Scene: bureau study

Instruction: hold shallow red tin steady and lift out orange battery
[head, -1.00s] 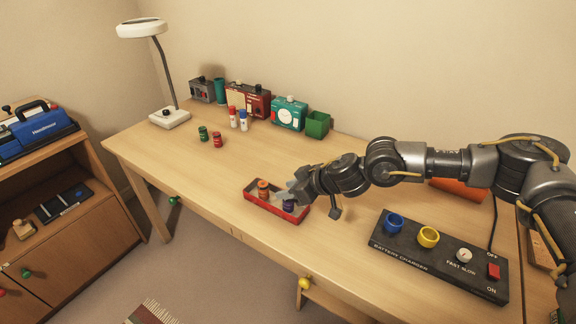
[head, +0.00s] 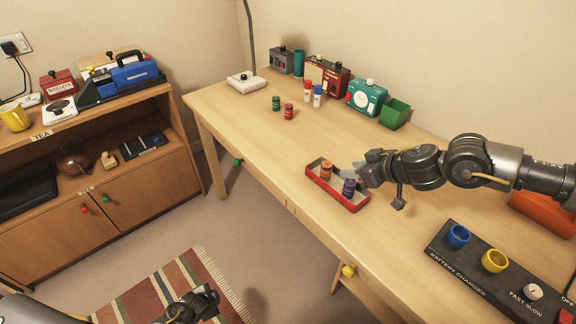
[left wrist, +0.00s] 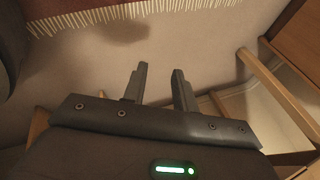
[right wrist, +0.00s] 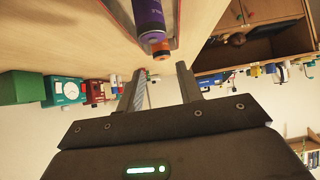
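The shallow red tin (head: 327,192) sits on the desk near its front edge. The orange battery (head: 326,170) stands at the tin's left end, and a purple battery (head: 350,187) stands nearer its right end. My right gripper (head: 352,172) is low at the tin's back right side, open and empty; whether it touches the tin is unclear. The right wrist view shows the purple battery (right wrist: 149,18) beyond the open fingers, with an orange end just past it. My left gripper (head: 208,298) is open and empty, low over the floor, away from the desk.
A black battery charger (head: 470,272) with blue and yellow cups lies to the right of the tin. Green and red batteries (head: 282,108), small bottles and several boxes stand towards the back. The desk's middle is clear. A striped rug (head: 170,290) lies on the floor.

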